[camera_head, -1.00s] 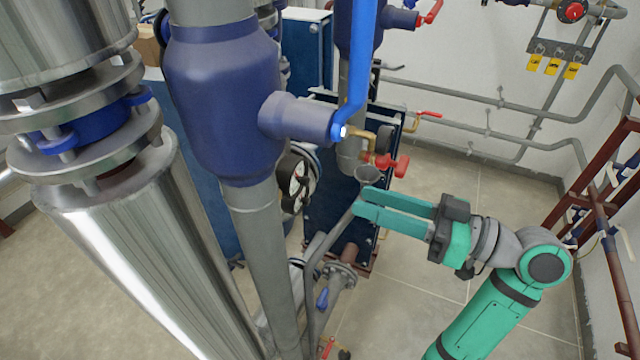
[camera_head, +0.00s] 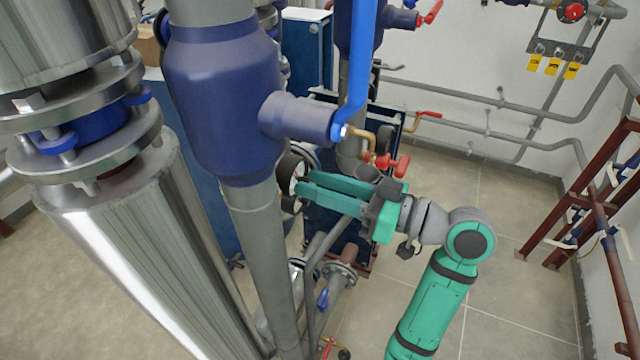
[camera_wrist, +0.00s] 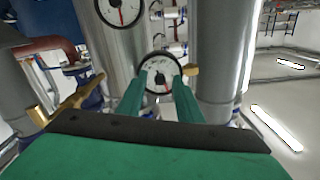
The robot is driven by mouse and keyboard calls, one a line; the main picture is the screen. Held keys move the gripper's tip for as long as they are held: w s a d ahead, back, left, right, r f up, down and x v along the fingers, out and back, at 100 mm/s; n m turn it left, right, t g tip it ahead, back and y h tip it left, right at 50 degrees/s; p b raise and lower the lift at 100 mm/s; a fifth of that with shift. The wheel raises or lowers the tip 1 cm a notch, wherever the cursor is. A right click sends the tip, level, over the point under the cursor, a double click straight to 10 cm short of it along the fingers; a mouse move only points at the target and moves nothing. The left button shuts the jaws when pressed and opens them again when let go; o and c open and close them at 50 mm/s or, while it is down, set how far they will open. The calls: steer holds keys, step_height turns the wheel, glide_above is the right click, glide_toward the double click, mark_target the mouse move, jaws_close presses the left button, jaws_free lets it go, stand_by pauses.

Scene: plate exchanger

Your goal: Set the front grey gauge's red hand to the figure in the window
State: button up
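A round gauge (camera_wrist: 160,73) with a white face and dark rim is ahead of my gripper in the wrist view. A small red mark shows low on its face; its figures and any window are too small to read. A second white-faced gauge (camera_wrist: 121,10) with a red hand is higher, cut by the top edge. In the head view a gauge (camera_head: 287,172) shows edge-on behind the pipe, partly covered by my fingers. My gripper (camera_wrist: 158,84) is open and empty, its two green fingers apart on either side of the lower gauge's face. Contact cannot be told.
A grey pipe with a blue valve body (camera_head: 222,100) stands left of my gripper. A red-handled valve (camera_head: 392,165) is close above it. A brass-coloured lever (camera_wrist: 62,100) lies left in the wrist view. Open floor (camera_head: 400,270) is at lower right.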

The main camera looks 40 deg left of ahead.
steer(key=shift+c, duration=0.6)
jaws_close()
steer(key=shift+n, duration=0.6)
steer(key=shift+o, duration=0.6)
jaws_free()
steer(key=shift+d, duration=0.1)
steer(key=v, duration=1)
steer(key=shift+d, duration=0.35)
